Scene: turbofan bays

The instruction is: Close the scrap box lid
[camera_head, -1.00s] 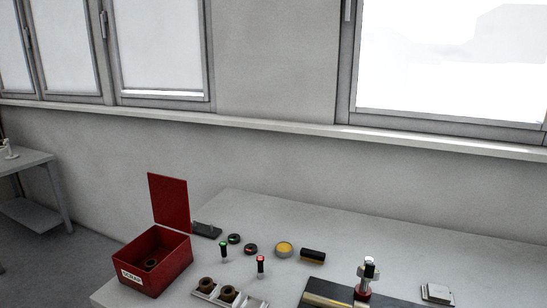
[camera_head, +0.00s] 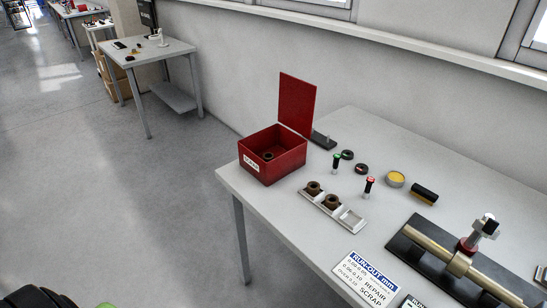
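The red scrap box (camera_head: 284,164) stands at the left end of the grey table, its white label facing the front left. Its red lid (camera_head: 297,104) is open and stands nearly upright along the box's back edge. A brown ring-shaped part (camera_head: 268,156) lies inside the box. Neither of my grippers can be made out in the head view. A dark, rounded shape at the bottom left corner is cut off by the frame.
Right of the box on the table (camera_head: 300,222) are a tray (camera_head: 347,221) with brown rings, green- and red-topped gauges, a yellow tin (camera_head: 395,179), a shaft fixture (camera_head: 455,262) and a run-out sign (camera_head: 365,279). Floor is clear left of the table. Another table (camera_head: 150,53) stands farther back.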

